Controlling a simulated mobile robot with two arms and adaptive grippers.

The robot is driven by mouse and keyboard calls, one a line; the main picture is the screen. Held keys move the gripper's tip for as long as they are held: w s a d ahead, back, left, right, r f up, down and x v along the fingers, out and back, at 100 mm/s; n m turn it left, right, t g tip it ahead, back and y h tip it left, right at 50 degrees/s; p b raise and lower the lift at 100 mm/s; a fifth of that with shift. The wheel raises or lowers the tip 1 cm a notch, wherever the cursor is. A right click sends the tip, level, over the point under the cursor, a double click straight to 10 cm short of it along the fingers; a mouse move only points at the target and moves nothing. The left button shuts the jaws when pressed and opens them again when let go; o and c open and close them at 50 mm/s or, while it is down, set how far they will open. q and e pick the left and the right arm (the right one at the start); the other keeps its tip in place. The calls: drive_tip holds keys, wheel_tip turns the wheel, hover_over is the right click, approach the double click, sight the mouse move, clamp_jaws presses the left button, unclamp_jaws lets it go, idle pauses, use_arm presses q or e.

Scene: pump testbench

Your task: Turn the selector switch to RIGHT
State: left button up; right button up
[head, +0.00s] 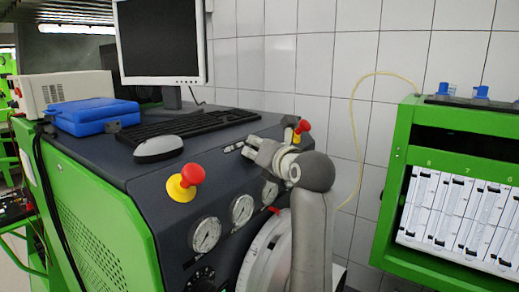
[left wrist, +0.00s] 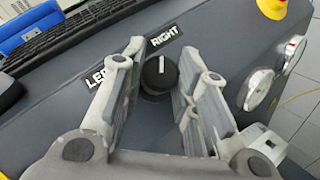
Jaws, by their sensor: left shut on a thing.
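The selector switch (left wrist: 160,76) is a round black knob with a white pointer line, on the dark sloping panel. In the left wrist view it sits between the two grey fingers of my left gripper (left wrist: 162,80), which is shut on it. The pointer line points up in the picture, toward the RIGHT label (left wrist: 167,38). The LEFT label (left wrist: 98,77) is partly covered by a finger. In the head view my left gripper (head: 257,148) is at the console's top right edge and hides the knob. My right gripper is not in view.
A red mushroom button on a yellow base (head: 185,182) and gauges (head: 206,235) are on the console front. Another red button (head: 302,128) is just beyond my gripper. The keyboard (head: 185,124), mouse (head: 158,148) and blue case (head: 93,116) lie on top, left of it.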

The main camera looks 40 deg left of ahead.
use_arm(q)
drive_tip(key=shift+r+m+t+h, duration=0.15)
drive_tip(key=shift+m+t+h, duration=0.5)
drive_tip(key=shift+m, duration=0.45)
drive_tip(key=o, duration=1)
wheel_tip(320, 180, up, 10)
